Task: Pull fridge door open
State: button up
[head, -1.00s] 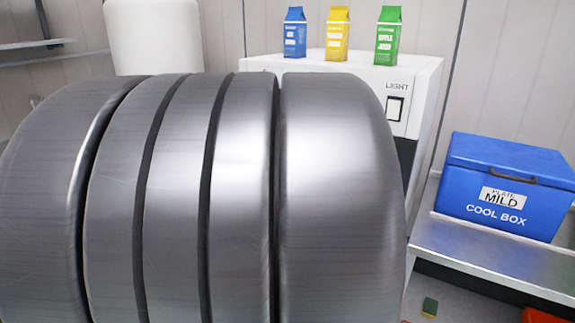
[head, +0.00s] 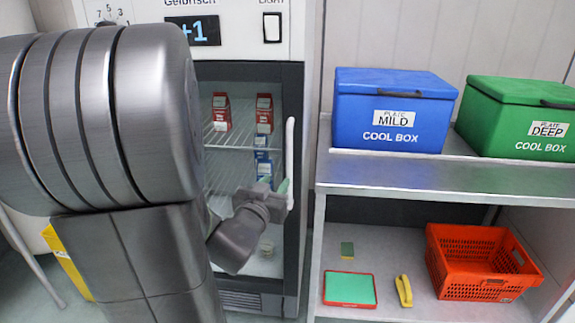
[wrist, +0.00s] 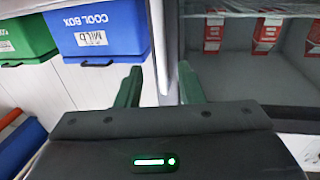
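The fridge door (head: 293,85) has a dark frame and a clear glass pane; it looks shut in the head view. Its white upright handle (head: 290,150) runs along the door's right edge. My gripper (head: 284,187) is at the lower part of the handle. In the wrist view, which is upside down, the two green fingers of my gripper (wrist: 160,82) stand apart, with a pale upright strip, apparently the handle (wrist: 157,45), between them. I see no clear contact.
Right of the fridge, a metal shelf (head: 440,180) holds a blue cool box (head: 390,105) and a green one (head: 520,115). Below are a red crate (head: 480,265), a green-and-red tray (head: 349,288) and a yellow item (head: 403,290). Cartons (head: 221,112) stand inside the fridge.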

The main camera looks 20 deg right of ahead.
aim_at(288, 164)
jog(key=b+x, duration=0.1)
jog(key=x, duration=1)
jog(key=shift+w+d, duration=0.15)
jog(key=shift+w, duration=0.1)
jog(key=shift+c, duration=0.4)
grip_shut()
